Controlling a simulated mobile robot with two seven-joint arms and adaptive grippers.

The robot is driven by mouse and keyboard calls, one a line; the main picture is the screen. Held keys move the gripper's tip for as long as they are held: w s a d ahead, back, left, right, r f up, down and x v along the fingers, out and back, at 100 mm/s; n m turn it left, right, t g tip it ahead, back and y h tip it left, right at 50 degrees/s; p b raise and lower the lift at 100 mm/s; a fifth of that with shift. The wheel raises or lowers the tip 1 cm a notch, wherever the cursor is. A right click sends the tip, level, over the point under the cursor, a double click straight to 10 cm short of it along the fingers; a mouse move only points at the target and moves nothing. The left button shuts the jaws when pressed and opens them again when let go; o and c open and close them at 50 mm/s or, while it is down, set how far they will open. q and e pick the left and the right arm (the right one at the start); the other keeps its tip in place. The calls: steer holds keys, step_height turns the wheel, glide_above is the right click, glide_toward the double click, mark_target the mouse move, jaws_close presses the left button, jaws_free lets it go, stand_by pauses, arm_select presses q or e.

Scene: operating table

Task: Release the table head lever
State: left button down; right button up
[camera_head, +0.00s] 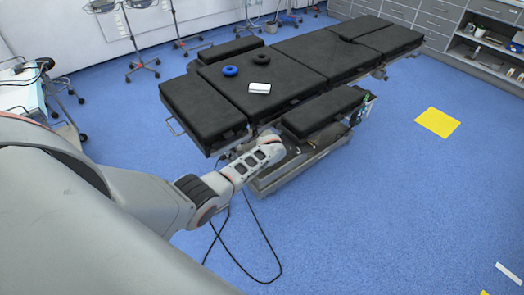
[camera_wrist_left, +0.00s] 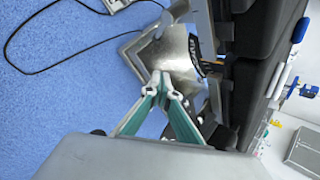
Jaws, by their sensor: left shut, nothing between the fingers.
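The black operating table (camera_head: 305,55) stands in the middle of the head view, with its near end section (camera_head: 203,100) at the left. A thin metal bar (camera_head: 172,127) sticks out from that end. I cannot tell for sure which part is the head lever. My left arm reaches in from the left to the table's near side, below the pads; its fingers are hidden there. In the left wrist view my left gripper (camera_wrist_left: 163,82) is shut and empty, its green fingers meeting in front of the table's metal base (camera_wrist_left: 180,55). My right gripper is not in view.
A blue ring (camera_head: 230,71), a black ring (camera_head: 260,58) and a white box (camera_head: 259,88) lie on the table. A black cable (camera_head: 268,250) loops over the blue floor. A yellow floor patch (camera_head: 437,122) lies right, with open floor around it.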

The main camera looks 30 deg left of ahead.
arm_select(q)
steer(key=shift+w+v, duration=0.2)
steer(key=shift+v, duration=1.7)
steer(key=shift+d+r, duration=0.1)
steer(key=s+d+f+n+t+h, duration=0.1)
steer(key=s+d+f+n+h, duration=0.1)
steer(key=s+d+f, duration=0.4)
steer(key=s+d+n+t+h, duration=0.1)
steer(key=s+d+n+h, duration=0.1)
steer(key=s, duration=0.8)
steer(key=s+d+f+n+t+h, duration=0.1)
steer(key=s+d, duration=0.4)
steer(key=s, duration=0.6)
steer(key=shift+s+d+n+t+h, duration=0.25)
steer(key=shift+n+t+h, duration=0.15)
steer(key=shift+n+h, duration=0.3)
steer(key=c, duration=2.3)
jaws_free()
steer(key=s+r, duration=0.1)
steer(key=s, duration=0.1)
steer(key=s+d+r+n, duration=0.1)
steer(key=s, duration=0.1)
steer(key=s+d+r+n+t+h, duration=0.1)
steer(key=s+r, duration=0.1)
steer(key=shift+d+r, duration=0.15)
steer(key=shift+o, duration=0.7)
steer(key=shift+s+r, duration=0.15)
